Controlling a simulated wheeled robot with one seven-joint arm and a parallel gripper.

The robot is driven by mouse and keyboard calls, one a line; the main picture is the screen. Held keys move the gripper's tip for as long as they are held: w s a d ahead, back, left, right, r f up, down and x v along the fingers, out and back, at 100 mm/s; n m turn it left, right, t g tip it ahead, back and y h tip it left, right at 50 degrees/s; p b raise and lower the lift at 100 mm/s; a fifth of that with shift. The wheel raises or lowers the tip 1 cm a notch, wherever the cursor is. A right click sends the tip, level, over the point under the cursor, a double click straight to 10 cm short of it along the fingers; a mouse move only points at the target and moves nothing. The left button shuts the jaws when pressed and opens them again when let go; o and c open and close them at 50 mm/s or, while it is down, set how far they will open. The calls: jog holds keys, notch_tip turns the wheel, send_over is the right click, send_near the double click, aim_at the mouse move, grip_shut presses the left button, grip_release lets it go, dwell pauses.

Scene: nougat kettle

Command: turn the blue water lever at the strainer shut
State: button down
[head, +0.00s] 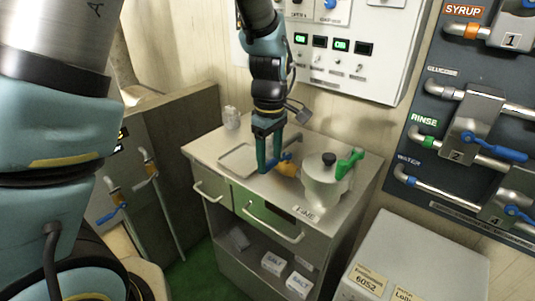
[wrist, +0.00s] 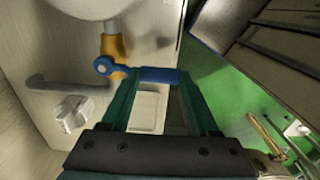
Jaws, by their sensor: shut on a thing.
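The steel strainer pot (head: 322,187) with a black knob stands on the right of the steel cabinet top. A brass-yellow valve (head: 286,169) sticks out from its left side; it also shows in the wrist view (wrist: 113,45). The blue lever (head: 284,157) sits on this valve. In the wrist view the blue lever (wrist: 150,74) runs sideways from its round pivot, across the valve outlet. My gripper (head: 268,166) points down at the lever, its teal fingers (wrist: 158,78) on the lever's arm. The fingers partly hide the lever in the head view.
A shallow tray (head: 238,158) is left of my gripper. A grey box (head: 420,255) stands front right. A pipe panel (head: 450,130) with other blue levers is at the right.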

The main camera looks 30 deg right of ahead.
aim_at(270, 162)
dwell(0.4)
jog(key=shift+c, duration=0.7)
grip_release()
notch_tip(270, 162, up, 11)
jog(key=b, duration=0.1)
jog(key=shift+b, duration=0.4)
jog(key=shift+f, duration=0.1)
jog(key=w+a+f+m, duration=0.1)
jog(key=a+f+m, duration=0.2)
jog(key=a, duration=1.3)
jog(key=w+a+f+m+t, duration=0.1)
jog(key=w+a+f+m, duration=0.1)
jog(key=a, duration=1.3)
notch_tip(270, 162, down, 3)
jog(key=shift+w+a+r+m+t, duration=0.1)
jog(key=shift+w+a+m+t, duration=0.2)
jog(key=shift+m, duration=0.4)
